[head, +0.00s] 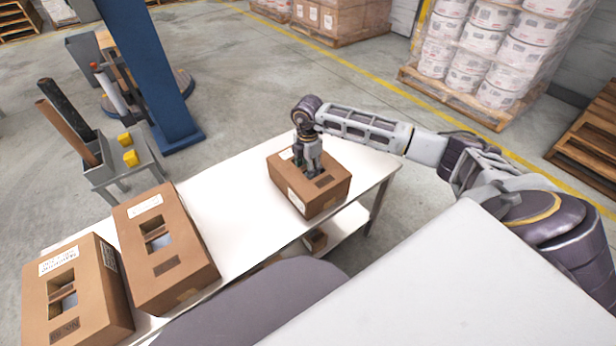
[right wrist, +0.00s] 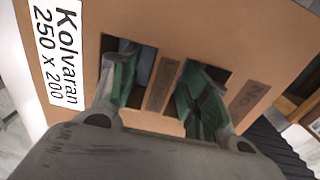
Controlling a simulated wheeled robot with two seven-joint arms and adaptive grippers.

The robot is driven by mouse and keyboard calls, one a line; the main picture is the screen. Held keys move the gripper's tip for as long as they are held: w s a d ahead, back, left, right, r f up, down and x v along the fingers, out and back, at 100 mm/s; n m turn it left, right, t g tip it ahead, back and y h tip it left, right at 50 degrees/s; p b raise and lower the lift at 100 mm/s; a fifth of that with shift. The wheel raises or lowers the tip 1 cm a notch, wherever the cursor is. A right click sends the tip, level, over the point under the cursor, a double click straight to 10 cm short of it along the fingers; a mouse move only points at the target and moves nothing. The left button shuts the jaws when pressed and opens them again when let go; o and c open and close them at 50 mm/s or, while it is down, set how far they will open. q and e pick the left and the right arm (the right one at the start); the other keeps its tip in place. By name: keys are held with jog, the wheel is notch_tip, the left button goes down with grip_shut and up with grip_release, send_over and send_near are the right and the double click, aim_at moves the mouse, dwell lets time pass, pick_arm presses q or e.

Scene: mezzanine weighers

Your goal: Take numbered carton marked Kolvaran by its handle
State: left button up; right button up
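The carton marked Kolvaran (head: 328,197) is a brown box at the right end of the white table. Its white label (right wrist: 62,52) reads "Kolvaran 250 x 200" in the right wrist view. Its top has two cut-out holes with a cardboard strip, the handle (right wrist: 163,84), between them. My right gripper (head: 308,173) points down onto the carton top. Its green-padded fingers reach into the holes, one on each side of the handle, and stand apart with the strip between them. The fingertips are hidden inside the holes. My left gripper is not in view.
Two similar cartons, one nearer the middle (head: 190,262) and one at the left end (head: 103,305), stand on the white table (head: 232,215). Bare tabletop lies between them and the Kolvaran carton. A blue column (head: 150,75) and a grey stand (head: 118,168) are behind.

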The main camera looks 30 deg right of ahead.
grip_shut()
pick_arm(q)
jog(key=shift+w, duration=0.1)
pick_arm(e)
jog(key=shift+r, duration=0.1)
dwell(0.3)
jog(key=shift+r, duration=0.4)
notch_tip(320, 180, up, 8)
jog(key=shift+w+f+p, duration=0.1)
jog(key=shift+f+p, duration=0.1)
jog(key=shift+p, duration=0.4)
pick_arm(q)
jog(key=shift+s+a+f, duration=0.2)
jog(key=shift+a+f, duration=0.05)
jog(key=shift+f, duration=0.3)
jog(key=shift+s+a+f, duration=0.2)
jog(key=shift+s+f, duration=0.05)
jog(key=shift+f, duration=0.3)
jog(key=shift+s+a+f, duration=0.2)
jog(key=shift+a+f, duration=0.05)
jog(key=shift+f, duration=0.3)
pick_arm(e)
jog(key=shift+r, duration=0.75)
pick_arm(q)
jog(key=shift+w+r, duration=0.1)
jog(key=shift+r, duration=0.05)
pick_arm(e)
jog(key=shift+r, duration=0.15)
